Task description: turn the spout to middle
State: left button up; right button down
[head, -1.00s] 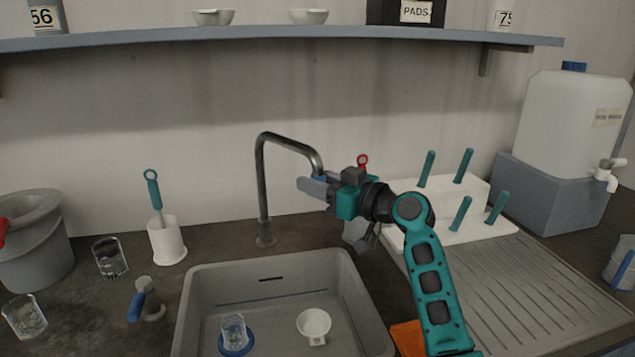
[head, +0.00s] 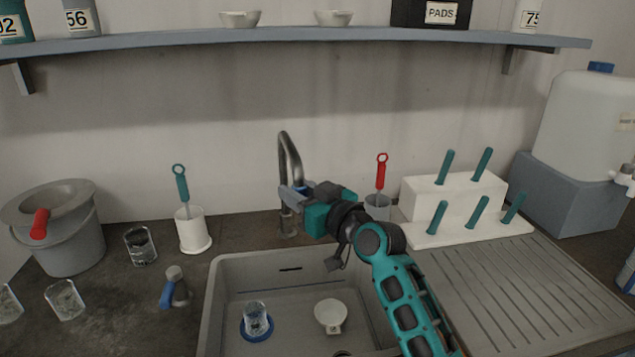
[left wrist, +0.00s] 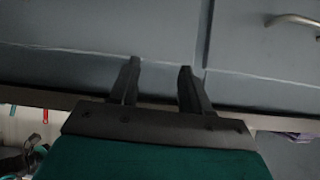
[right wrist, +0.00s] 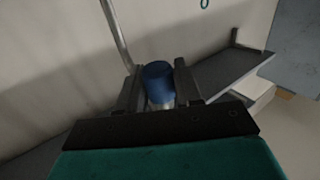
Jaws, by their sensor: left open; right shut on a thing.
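The metal spout (head: 283,152) rises behind the sink (head: 232,262) and arches over. It looks narrow, with its outlet end toward me above the sink's back edge. My right gripper (head: 292,197) is shut on the spout's end. In the right wrist view the blue tip of the spout (right wrist: 158,72) sits between the fingers of my right gripper (right wrist: 159,85). In the head view the gripper hides the outlet. My left gripper (left wrist: 157,75) is open and empty in front of grey cabinet fronts; it is out of the head view.
A glass (head: 256,318) on a blue ring and a white bowl (head: 331,314) are in the sink. A blue-handled tap lever (head: 176,287) stands left of it. A red-handled brush (head: 381,170) and a white peg rack (head: 455,190) are right of my gripper. The shelf (head: 300,40) runs above.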

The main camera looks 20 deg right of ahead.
jog(key=shift+w+a, duration=0.1)
jog(key=shift+a, duration=0.8)
jog(key=c, duration=0.8)
grip_release()
jog(key=shift+c, duration=0.2)
jog(key=shift+d, duration=0.1)
jog(key=v, duration=1.2)
jog(key=shift+s, duration=0.4)
jog(key=shift+d, duration=0.1)
